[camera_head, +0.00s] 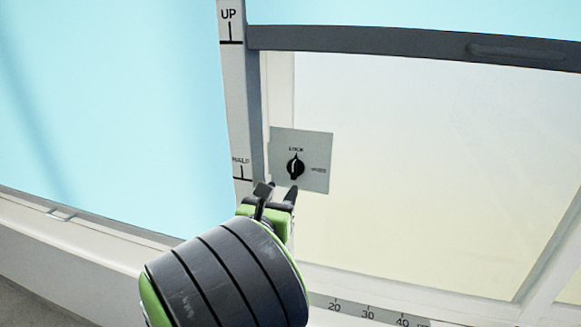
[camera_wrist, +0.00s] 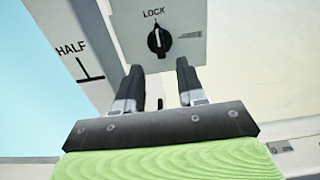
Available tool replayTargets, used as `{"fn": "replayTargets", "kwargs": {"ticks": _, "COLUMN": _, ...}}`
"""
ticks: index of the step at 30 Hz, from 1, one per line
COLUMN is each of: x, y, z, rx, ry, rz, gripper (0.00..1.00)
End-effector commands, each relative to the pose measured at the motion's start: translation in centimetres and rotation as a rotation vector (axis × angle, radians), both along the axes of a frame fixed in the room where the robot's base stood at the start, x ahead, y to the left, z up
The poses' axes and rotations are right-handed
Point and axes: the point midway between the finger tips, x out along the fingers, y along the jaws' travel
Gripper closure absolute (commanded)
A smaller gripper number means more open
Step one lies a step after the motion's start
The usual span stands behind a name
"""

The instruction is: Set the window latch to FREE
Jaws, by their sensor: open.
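The window latch is a black rotary knob (camera_head: 295,167) on a grey square plate (camera_head: 318,146) fixed to the window frame. The plate has the word LOCK above the knob and a smaller, unreadable label to its right. The knob's pointer is up toward LOCK; the knob also shows in the wrist view (camera_wrist: 159,41). My gripper (camera_head: 278,190) is open just below the knob. In the wrist view its two dark fingers (camera_wrist: 160,70) are apart, one to each lower side of the knob, and nothing is between them. They appear not to touch it.
A white vertical strip (camera_head: 233,100) marked UP and HALF runs left of the plate, beside a dark grey frame post. A dark horizontal rail (camera_head: 400,42) crosses above. A numbered scale (camera_head: 350,308) lies along the sill below. The pale pane right of the plate is clear.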

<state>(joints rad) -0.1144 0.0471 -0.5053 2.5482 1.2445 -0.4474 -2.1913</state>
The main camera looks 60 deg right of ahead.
Motion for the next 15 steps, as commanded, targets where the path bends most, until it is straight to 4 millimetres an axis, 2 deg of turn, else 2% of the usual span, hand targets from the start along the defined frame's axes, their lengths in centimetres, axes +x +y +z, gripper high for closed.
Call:
{"fn": "replayTargets", "kwargs": {"ticks": 3, "x": 0.2, "y": -2.7, "z": 0.3, "rx": -0.002, "ry": -0.002, "rz": -0.009, "gripper": 0.60}}
{"fn": "replayTargets", "kwargs": {"ticks": 9, "x": 0.9, "y": -6.5, "z": 0.2, "rx": -0.001, "ry": 0.001, "rz": -0.006, "gripper": 0.60}}
{"fn": "replayTargets", "kwargs": {"ticks": 15, "x": 1.2, "y": -7.7, "z": 0.2, "rx": -0.001, "ry": 0.000, "rz": 0.000, "gripper": 0.60}}
